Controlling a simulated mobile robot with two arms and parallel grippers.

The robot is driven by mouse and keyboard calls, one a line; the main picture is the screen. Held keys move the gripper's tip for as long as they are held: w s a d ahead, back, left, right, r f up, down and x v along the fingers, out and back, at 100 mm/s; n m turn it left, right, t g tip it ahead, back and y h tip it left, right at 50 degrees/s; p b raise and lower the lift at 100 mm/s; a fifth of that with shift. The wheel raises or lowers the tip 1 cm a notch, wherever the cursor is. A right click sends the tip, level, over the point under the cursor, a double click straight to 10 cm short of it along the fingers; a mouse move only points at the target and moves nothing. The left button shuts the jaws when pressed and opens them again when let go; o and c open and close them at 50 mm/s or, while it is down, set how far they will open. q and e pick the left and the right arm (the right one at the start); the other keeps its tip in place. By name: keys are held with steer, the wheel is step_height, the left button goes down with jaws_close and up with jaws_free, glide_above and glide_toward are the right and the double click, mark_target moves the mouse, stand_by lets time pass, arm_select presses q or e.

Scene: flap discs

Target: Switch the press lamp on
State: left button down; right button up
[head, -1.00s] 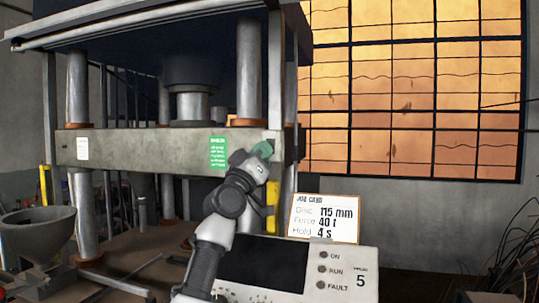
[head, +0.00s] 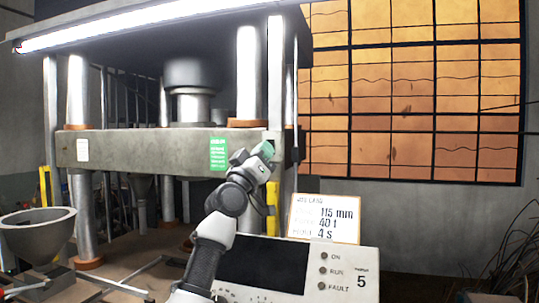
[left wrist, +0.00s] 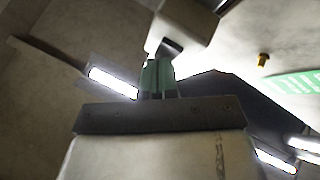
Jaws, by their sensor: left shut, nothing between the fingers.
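The press lamp (head: 150,27) is a long tube along the top front edge of the press (head: 130,152), and it glows bright white. My left gripper (head: 267,150), with green fingertips, is raised at the right end of the press's grey crossbeam. In the left wrist view its fingers (left wrist: 157,76) are shut and empty. Their tips are at a dark lever (left wrist: 168,48) on a pale box (left wrist: 186,20); I cannot tell whether they touch. In the head view the gripper mostly hides this spot. My right gripper is not in view.
A control panel (head: 340,262) with ON, RUN and FAULT marks stands below, with a white job card (head: 325,218) behind it. A grey funnel (head: 38,235) is at the left. A green sign (head: 218,154) is on the crossbeam.

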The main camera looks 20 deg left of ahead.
arm_select(q)
steer(key=shift+s, duration=0.15)
steer(key=shift+s+p, duration=0.2)
steer(key=shift+p, duration=0.2)
steer(key=shift+s, duration=0.4)
steer(key=shift+s+a+r+p, duration=0.15)
steer(key=shift+s+p, duration=0.35)
steer(key=shift+s, duration=0.75)
steer(key=shift+s+r+p, duration=0.2)
steer(key=shift+s+p, duration=0.25)
steer(key=shift+s, duration=0.75)
steer(key=shift+f, duration=0.1)
